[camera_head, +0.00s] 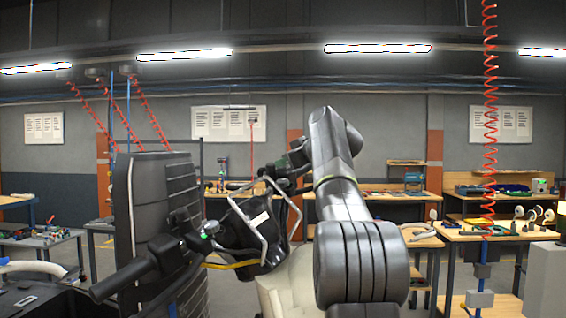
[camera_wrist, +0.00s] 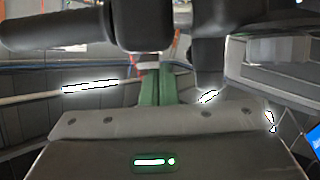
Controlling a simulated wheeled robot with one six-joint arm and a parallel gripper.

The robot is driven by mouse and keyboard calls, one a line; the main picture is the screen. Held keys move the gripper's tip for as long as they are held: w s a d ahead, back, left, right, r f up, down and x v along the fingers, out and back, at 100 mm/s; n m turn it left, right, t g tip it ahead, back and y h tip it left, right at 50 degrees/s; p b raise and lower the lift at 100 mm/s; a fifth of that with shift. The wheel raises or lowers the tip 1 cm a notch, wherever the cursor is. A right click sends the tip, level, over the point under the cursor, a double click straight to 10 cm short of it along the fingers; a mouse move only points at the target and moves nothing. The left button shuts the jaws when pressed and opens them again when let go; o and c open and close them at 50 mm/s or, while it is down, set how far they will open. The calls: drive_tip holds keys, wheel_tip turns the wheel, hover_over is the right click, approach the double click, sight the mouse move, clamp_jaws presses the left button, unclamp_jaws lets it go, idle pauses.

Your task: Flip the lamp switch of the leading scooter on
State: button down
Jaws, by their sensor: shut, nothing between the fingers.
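A black handlebar grip (camera_head: 125,278) of a scooter points to the lower left in the head view, with a dark control housing (camera_head: 180,245) at its inner end. My gripper (camera_head: 212,229) is shut and empty, close beside this housing; I cannot tell whether it touches. In the wrist view its green fingers (camera_wrist: 153,82) are together, pointing toward the dark handlebar parts (camera_wrist: 130,25) across the top. The lamp switch cannot be made out in either view, so its position is unclear. A cream body panel (camera_head: 292,285) shows below, partly behind my arm.
A tall dark ribbed block (camera_head: 160,200) stands behind the handlebar at left. Workbenches (camera_head: 392,198) with tools line the back wall. Red coiled hoses (camera_head: 489,110) hang overhead. A grey table (camera_head: 40,245) stands at the far left.

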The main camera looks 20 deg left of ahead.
drive_tip(key=b+v, duration=0.2)
drive_tip(key=v, duration=1.1)
drive_tip(key=shift+b, duration=0.35)
drive_tip(key=shift+s, duration=0.1)
drive_tip(key=w+a+p, duration=0.2)
drive_tip(key=w+a, duration=0.1)
drive_tip(key=a, duration=0.6)
drive_tip(key=b+v, duration=0.1)
drive_tip(key=v, duration=0.7)
drive_tip(key=shift+r, duration=0.2)
drive_tip(key=shift+w, duration=0.1)
